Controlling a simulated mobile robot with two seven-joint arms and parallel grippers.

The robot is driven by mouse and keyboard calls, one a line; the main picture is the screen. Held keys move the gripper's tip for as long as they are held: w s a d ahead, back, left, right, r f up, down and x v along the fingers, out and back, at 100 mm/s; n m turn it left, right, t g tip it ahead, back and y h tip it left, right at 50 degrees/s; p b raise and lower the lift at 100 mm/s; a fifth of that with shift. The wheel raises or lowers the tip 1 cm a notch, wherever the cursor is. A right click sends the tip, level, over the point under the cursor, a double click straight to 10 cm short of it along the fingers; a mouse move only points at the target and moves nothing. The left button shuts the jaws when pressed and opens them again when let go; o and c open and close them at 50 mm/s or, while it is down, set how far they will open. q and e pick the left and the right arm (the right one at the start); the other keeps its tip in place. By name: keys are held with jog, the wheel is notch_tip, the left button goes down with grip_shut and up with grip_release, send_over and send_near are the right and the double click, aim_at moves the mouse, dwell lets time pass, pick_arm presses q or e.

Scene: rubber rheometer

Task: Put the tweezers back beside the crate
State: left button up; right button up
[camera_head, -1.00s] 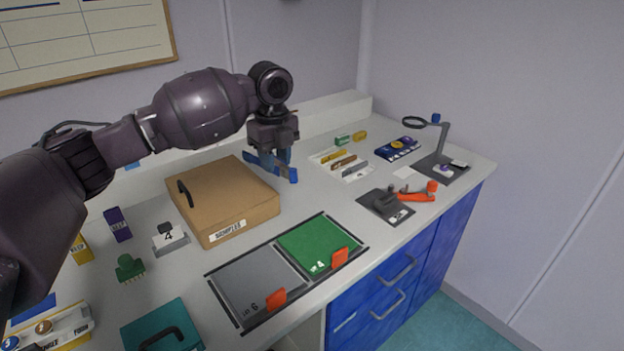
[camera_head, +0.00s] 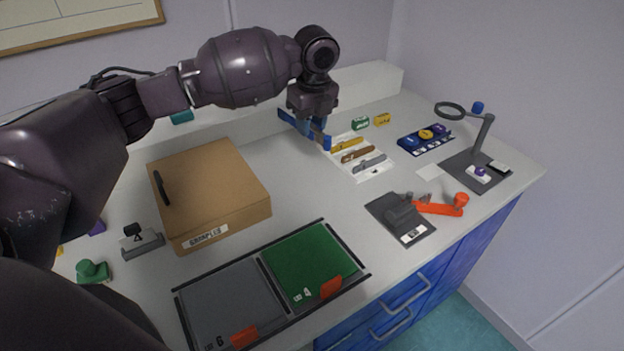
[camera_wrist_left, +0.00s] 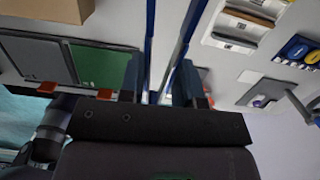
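The brown crate (camera_head: 215,185) labelled SAMPLES sits on the bench left of centre, with a dark handle on top; its corner shows in the wrist view (camera_wrist_left: 45,10). My left gripper (camera_head: 312,122) is beyond the crate's right side, above the bench. Its dark fingers are closed around the blue tweezers (camera_head: 290,118), which lie crosswise in the grip. In the wrist view the tweezers (camera_wrist_left: 150,40) show as two long blue strips between the fingers (camera_wrist_left: 160,85), spreading towards the top. Their far end is out of that frame. My right gripper is not in view.
A white tray (camera_head: 374,174) with yellow, brown and grey tools lies right of the gripper. Grey and green mats (camera_head: 310,262) lie in front. Bare bench lies between crate and tray.

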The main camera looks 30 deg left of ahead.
pick_arm(q)
jog(key=b, duration=0.1)
send_over(311, 189)
jog(key=f, duration=1)
jog(key=shift+s+d+f, duration=0.15)
jog(key=shift+s+f, duration=0.05)
jog(key=shift+f, duration=0.45)
notch_tip(311, 189, down, 5)
jog(key=shift+f+b, duration=0.15)
jog(key=shift+b, duration=0.4)
jog(key=shift+f, duration=0.15)
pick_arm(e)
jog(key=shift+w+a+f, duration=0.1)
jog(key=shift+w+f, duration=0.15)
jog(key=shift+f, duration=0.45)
pick_arm(q)
jog(key=shift+f, duration=0.1)
jog(key=o, duration=0.5)
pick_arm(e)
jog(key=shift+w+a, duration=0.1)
pick_arm(q)
jog(key=shift+o, duration=0.2)
